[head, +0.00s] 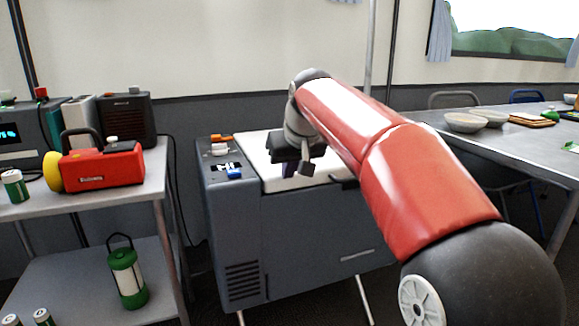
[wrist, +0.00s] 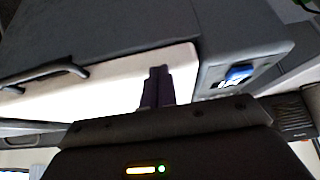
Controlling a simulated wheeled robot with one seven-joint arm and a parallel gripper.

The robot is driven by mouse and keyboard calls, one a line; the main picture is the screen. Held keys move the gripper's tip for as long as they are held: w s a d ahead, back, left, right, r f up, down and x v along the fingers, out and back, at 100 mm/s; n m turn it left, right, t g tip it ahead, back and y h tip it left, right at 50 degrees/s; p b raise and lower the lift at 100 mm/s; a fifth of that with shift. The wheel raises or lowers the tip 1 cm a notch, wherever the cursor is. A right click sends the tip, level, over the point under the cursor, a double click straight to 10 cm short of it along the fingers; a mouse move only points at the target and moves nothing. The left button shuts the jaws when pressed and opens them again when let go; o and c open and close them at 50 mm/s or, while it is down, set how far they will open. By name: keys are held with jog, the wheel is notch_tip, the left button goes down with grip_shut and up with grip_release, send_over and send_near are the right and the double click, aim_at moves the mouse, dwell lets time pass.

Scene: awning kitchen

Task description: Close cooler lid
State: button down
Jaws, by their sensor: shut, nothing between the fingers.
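The cooler (head: 300,238) is a grey box on thin legs in the middle of the head view. Its white lid (head: 256,160) lies about flat over the top, with a dark handle (head: 345,183) at the front edge. I see no clear gap under the lid, but my arm hides part of it. My gripper (head: 296,172) is shut and empty, pointing down at the lid near its front edge. In the wrist view, my fingertips (wrist: 158,72) overlap the white lid (wrist: 110,88), beside the handle (wrist: 45,74); contact cannot be told.
The cooler's control panel (head: 224,172) is left of the lid, with small coloured items on it. A metal shelf (head: 90,193) on the left holds a red lamp (head: 103,167) and a green lantern (head: 127,275). A table (head: 470,143) with bowls stands at the right.

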jog(key=shift+f, duration=0.55)
jog(key=shift+r, duration=0.1)
jog(key=p+v, duration=0.6)
jog(key=v, duration=0.8)
jog(key=s+d+f+m+h+p, duration=0.1)
jog(key=s+d+f, duration=0.3)
jog(key=s+f, duration=0.4)
jog(key=s+d+f+m+h+p, duration=0.1)
jog(key=s+d+f+p, duration=0.3)
jog(key=s+f, duration=0.5)
jog(key=s+d+m, duration=0.1)
jog(key=s, duration=0.6)
jog(key=shift+s+d+m+p, duration=0.3)
jog(key=shift+s+d, duration=0.05)
jog(key=shift+s, duration=0.05)
